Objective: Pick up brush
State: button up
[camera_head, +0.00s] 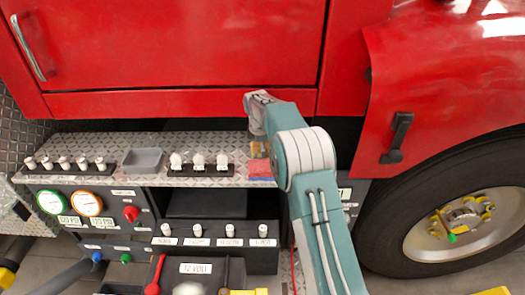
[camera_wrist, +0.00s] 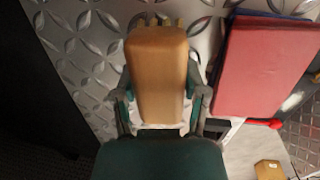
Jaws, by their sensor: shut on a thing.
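The brush (camera_wrist: 158,75) fills the middle of the wrist view, a tan wooden block with short yellowish bristle tufts at its far end. My gripper (camera_wrist: 162,105) is shut on it, with one finger on each side of the block. In the head view my gripper (camera_head: 257,128) points down at the diamond-plate shelf, and the brush (camera_head: 259,149) shows as a small tan piece below it. My gripper and arm hide part of the brush there. I cannot tell whether the brush touches the shelf.
A red and blue flat block (camera_head: 260,169) lies on the shelf (camera_head: 128,174) close to the brush. A grey tray (camera_head: 143,161) and white switches (camera_head: 198,161) stand to the left. The red truck body (camera_head: 180,45) rises behind, and a big wheel (camera_head: 455,220) is at right.

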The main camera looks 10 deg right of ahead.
notch_tip(320, 180, up, 3)
jog(key=shift+s, duration=0.15)
jog(key=s+a+r, duration=0.2)
jog(key=s+r, duration=0.2)
jog(key=s, duration=0.2)
jog(key=s+a+r, duration=0.2)
jog(key=s+r, duration=0.3)
jog(key=s, duration=0.2)
jog(key=shift+a+r, duration=0.2)
jog(key=shift+a, duration=0.1)
